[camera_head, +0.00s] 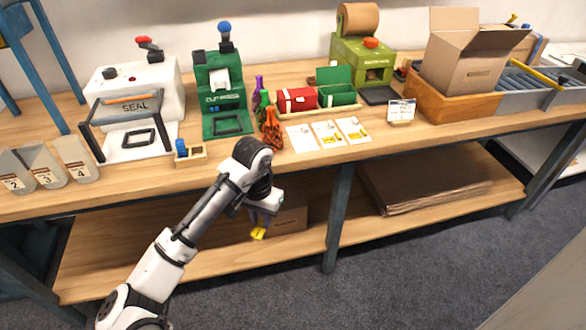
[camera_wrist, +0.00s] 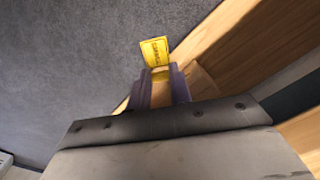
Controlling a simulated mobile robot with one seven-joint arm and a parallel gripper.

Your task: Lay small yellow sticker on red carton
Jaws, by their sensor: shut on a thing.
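My gripper (camera_head: 262,222) is shut on a small yellow sticker (camera_head: 258,234), in front of the bench and below the height of its top. In the wrist view the sticker (camera_wrist: 154,50) sticks out past the fingertips (camera_wrist: 160,73), with dark print on its face. The red carton (camera_head: 297,100) lies on the bench top in the head view, left of an open green carton. It has a pale patch on its front. My gripper is well below and in front of it, apart from it. The red carton does not show in the wrist view.
Sheets with yellow stickers (camera_head: 328,134) lie near the bench's front edge. Orange and purple net bags (camera_head: 272,129) stand left of the red carton. The green carton (camera_head: 338,95) has its lid up. A lower shelf (camera_head: 220,258) is behind my arm. Sealing and stamping machines stand left.

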